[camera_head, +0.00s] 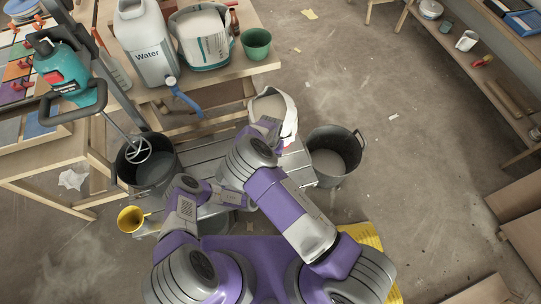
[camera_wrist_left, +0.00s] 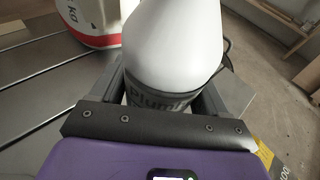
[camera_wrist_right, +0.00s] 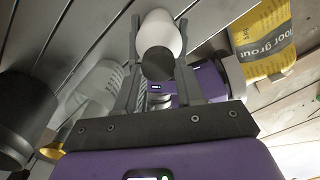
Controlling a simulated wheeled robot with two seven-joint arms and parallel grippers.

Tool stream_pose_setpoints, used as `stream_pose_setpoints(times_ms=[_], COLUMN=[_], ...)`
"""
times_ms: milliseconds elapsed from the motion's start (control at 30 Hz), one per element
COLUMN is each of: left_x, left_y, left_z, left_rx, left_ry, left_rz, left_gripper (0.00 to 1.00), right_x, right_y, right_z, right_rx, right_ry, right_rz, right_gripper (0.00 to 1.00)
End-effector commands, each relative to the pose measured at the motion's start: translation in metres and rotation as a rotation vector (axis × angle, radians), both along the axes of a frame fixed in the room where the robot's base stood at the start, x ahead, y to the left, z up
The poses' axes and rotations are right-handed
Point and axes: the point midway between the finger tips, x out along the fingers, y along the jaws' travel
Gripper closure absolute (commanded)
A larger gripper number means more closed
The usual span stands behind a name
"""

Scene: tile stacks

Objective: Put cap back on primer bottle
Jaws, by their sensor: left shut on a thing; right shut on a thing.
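The white bottle (camera_wrist_left: 172,42) with a dark lettered label (camera_wrist_left: 165,93) stands between the fingers of my left gripper (camera_wrist_left: 160,90), which is shut on it. Its top runs out of the left wrist view. In the right wrist view, a dark round cap (camera_wrist_right: 158,64) sits between the fingers of my right gripper (camera_wrist_right: 158,50), which is shut on it. A white rounded surface (camera_wrist_right: 160,28), likely the bottle, shows right behind the cap. I cannot tell whether cap and bottle touch. In the head view my arms hide both grippers, the bottle and the cap.
A grey slatted bench (camera_head: 205,152) lies under my arms, with an open white bag (camera_head: 287,113) at its far end. Black buckets stand left (camera_head: 172,180) and right (camera_head: 350,178). A mixer (camera_head: 70,75) and yellow cup (camera_head: 130,217) are at left. Floor at right is mostly clear.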

Motion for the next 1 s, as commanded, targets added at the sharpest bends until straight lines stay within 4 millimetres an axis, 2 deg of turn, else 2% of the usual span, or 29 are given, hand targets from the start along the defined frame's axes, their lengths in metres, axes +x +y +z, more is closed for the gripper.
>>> stream_pose_setpoints(times_ms=[167, 200, 333, 667, 1000], left_x=[0.001, 0.001, 0.001, 0.000, 0.000], left_y=[0.001, 0.001, 0.001, 0.000, 0.000], left_z=[0.000, 0.000, 0.000, 0.000, 0.000], left_rx=[-0.001, 0.000, 0.000, 0.000, 0.000], left_ry=[-0.001, 0.000, 0.000, 0.000, 0.000], left_rz=[0.003, 0.003, 0.002, 0.001, 0.000], left_gripper=[1.00, 1.00, 1.00, 1.00, 1.00], right_x=[0.000, 0.000, 0.000, 0.000, 0.000], right_y=[-0.001, -0.001, 0.000, 0.000, 0.000], right_z=[0.000, 0.000, 0.000, 0.002, 0.041], right_rx=[-0.001, -0.001, -0.001, 0.000, 0.000], right_ry=[0.000, 0.000, 0.000, -0.001, -0.002], right_rz=[0.002, 0.002, 0.003, 0.005, 0.006], right_gripper=[0.95, 0.58, 0.39, 0.38, 0.38])
